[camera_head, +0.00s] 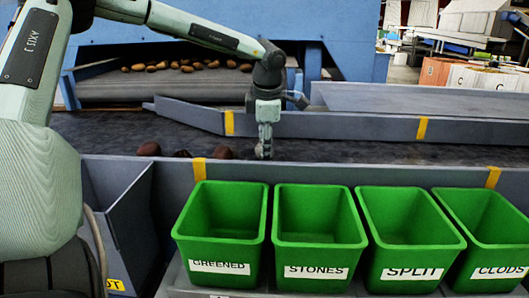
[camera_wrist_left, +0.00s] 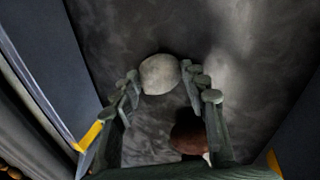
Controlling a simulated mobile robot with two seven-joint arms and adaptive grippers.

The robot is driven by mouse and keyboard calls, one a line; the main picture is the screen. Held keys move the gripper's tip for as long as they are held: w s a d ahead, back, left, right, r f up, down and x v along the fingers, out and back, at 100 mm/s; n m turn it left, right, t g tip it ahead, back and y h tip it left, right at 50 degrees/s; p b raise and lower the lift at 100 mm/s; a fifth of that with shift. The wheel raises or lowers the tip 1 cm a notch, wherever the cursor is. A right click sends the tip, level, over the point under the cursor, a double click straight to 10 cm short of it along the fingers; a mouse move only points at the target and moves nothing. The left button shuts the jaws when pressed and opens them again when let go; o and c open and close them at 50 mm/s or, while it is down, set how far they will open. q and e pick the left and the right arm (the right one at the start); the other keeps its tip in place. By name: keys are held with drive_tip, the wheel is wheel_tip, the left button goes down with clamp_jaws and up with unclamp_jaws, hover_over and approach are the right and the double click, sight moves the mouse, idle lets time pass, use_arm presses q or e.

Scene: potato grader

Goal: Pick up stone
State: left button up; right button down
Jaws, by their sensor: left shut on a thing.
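My left gripper (camera_head: 264,148) reaches down over the dark belt behind the green bins. It also shows in the left wrist view (camera_wrist_left: 161,82), where its two fingers are closed on the sides of a pale grey, rounded stone (camera_wrist_left: 160,72). The dark belt surface lies behind the stone; I cannot tell whether the stone touches it. In the head view the stone is mostly hidden at the fingertips. A green bin labelled STONES (camera_head: 317,255) stands in front of the belt, just right of the gripper. My right gripper is not in view.
A reddish-brown lump (camera_wrist_left: 188,133) lies near the right finger in the wrist view. More brown lumps (camera_head: 149,149) lie on the belt at left. Green bins GREENED (camera_head: 219,252), SPLIT (camera_head: 412,258) and CLODS (camera_head: 495,258) flank STONES. A grey rail (camera_head: 340,172) separates belt and bins.

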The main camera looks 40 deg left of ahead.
use_arm(q)
drive_tip(key=shift+c, duration=1.1)
drive_tip(key=shift+r, duration=0.1)
